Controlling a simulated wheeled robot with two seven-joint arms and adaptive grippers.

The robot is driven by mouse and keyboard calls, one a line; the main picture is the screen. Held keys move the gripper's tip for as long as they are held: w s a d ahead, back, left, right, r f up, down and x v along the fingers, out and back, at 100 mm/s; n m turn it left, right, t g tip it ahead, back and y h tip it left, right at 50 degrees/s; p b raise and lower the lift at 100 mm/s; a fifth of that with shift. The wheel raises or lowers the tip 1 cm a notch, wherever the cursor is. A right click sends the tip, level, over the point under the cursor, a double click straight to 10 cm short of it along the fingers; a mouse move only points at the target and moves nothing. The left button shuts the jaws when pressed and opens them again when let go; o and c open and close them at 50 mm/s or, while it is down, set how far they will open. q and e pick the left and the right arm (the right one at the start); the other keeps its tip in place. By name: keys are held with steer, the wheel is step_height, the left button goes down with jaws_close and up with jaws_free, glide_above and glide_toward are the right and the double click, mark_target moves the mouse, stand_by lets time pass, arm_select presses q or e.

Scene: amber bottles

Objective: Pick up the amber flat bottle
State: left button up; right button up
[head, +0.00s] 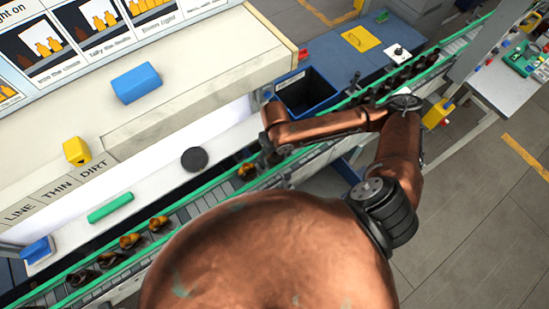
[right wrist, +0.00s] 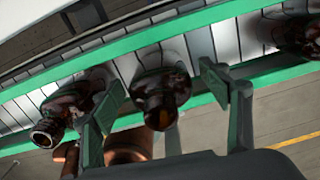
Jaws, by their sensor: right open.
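Several amber bottles lie in a row on the green-railed conveyor. In the right wrist view, one dark amber bottle (right wrist: 160,88) points its open neck toward me, between the two fingers of my open right gripper (right wrist: 165,100). The fingers appear apart from it. A second bottle (right wrist: 68,108) lies just left of the left finger, and a third (right wrist: 300,35) is at the far right. In the head view my right gripper (head: 271,150) is over the conveyor, beside an amber bottle (head: 247,171). I cannot tell which bottle is the flat one. My left gripper is out of view.
The conveyor (head: 205,203) has raised green rails. A black disc (head: 194,159) and a green block (head: 110,207) lie on the white ledge. A blue bin (head: 306,92) stands behind the right arm. A blue block (head: 136,83) and a yellow block (head: 77,151) sit higher up.

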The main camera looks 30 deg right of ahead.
steer(key=shift+s+f, duration=0.15)
steer(key=shift+f, duration=0.6)
steer(key=shift+c, duration=0.5)
steer(key=c, duration=0.5)
steer(key=shift+c, duration=1.3)
arm_select(q)
steer(key=shift+w+r, duration=0.15)
steer(key=shift+w, duration=0.7)
arm_select(e)
steer(key=c, duration=0.5)
